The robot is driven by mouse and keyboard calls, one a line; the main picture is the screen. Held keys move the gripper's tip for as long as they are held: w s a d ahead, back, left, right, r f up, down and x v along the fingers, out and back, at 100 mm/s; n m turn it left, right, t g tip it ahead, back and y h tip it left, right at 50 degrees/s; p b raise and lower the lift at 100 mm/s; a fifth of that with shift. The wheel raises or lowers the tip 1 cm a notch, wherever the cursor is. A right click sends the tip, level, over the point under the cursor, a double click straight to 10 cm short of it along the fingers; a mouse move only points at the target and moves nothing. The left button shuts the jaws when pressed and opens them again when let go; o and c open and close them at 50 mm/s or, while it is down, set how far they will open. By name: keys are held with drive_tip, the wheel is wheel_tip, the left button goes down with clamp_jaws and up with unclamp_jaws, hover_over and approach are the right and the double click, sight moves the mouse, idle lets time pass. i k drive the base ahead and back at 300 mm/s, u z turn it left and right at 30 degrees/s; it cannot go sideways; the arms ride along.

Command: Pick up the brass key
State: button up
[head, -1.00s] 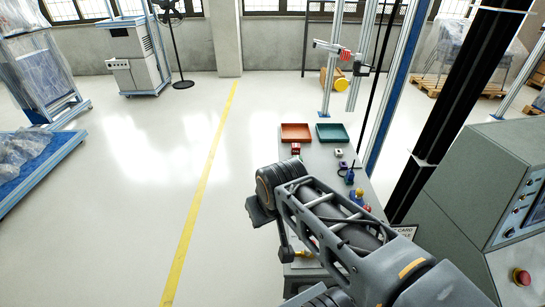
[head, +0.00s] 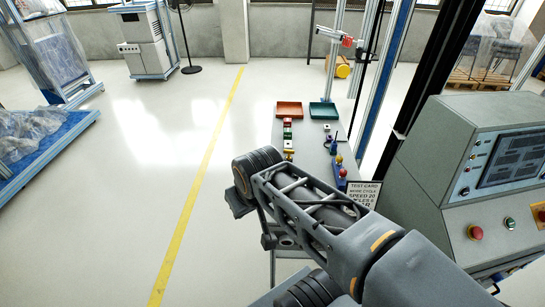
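I cannot make out the brass key for sure. Small coloured pieces stand in a row on the grey table (head: 307,146), among them a green one, a red one (head: 287,135) and a yellowish one (head: 289,151), too small to identify. My arm crosses the lower middle of the head view and covers the near part of the table. My gripper cannot be made out; it is hidden behind or below my arm links.
An orange tray (head: 289,110) and a green tray (head: 323,111) sit at the table's far end. Blue pieces with red and yellow tops (head: 340,171) stand at its right edge. A test card sign (head: 363,193) and a control console (head: 450,150) are on the right.

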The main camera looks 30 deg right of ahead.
sight(288, 152)
drive_tip(key=u, duration=0.95)
drive_tip(key=i, duration=1.6)
drive_tip(key=z, duration=2.45)
